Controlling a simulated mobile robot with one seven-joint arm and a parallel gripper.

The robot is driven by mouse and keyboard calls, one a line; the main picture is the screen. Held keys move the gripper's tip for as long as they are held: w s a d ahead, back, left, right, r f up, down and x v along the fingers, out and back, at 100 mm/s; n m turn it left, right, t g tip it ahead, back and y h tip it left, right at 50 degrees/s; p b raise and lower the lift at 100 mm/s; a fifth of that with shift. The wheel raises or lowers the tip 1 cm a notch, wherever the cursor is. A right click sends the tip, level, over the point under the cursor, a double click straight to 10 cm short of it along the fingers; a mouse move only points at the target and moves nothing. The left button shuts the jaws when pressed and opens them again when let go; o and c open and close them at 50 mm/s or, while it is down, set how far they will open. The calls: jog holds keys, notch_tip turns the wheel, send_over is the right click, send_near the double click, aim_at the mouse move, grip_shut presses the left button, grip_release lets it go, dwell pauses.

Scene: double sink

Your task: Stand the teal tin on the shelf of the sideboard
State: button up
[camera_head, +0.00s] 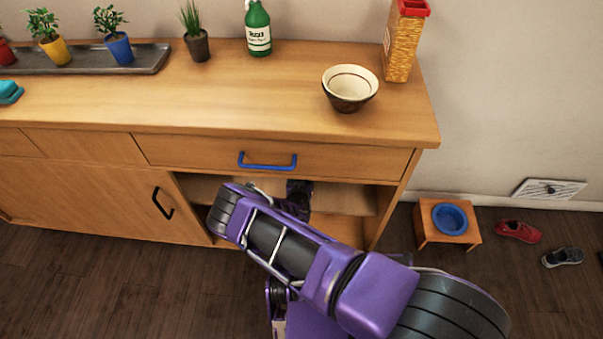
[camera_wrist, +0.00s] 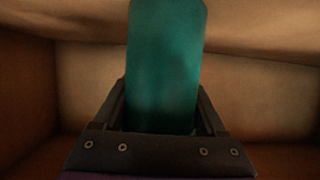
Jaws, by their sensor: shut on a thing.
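The teal tin (camera_wrist: 163,65) fills the middle of the wrist view, between the two dark fingers of my gripper (camera_wrist: 162,125). My gripper is shut on it. In the head view my purple arm reaches into the open shelf compartment (camera_head: 345,198) of the wooden sideboard (camera_head: 370,132), below the drawer with the blue handle. The tin is hidden there by my arm and the sideboard. The wrist view shows pale and brown compartment walls around the tin. I cannot tell whether its base touches the shelf.
On the sideboard top stand a bowl (camera_head: 350,88), a green bottle (camera_head: 258,28), a patterned box (camera_head: 404,42) and potted plants on a tray (camera_head: 90,62). The drawer (camera_head: 330,162) is just above my arm. A small stool with a blue bowl (camera_head: 450,218) and shoes (camera_head: 518,231) are at right.

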jog(key=o, duration=1.4)
jog(key=shift+f, duration=0.1)
jog(key=shift+s+r, duration=0.3)
jog(key=shift+r, duration=0.05)
jog(key=p+v, duration=0.2)
jog(key=v, duration=0.9)
jog(key=shift+s, duration=0.15)
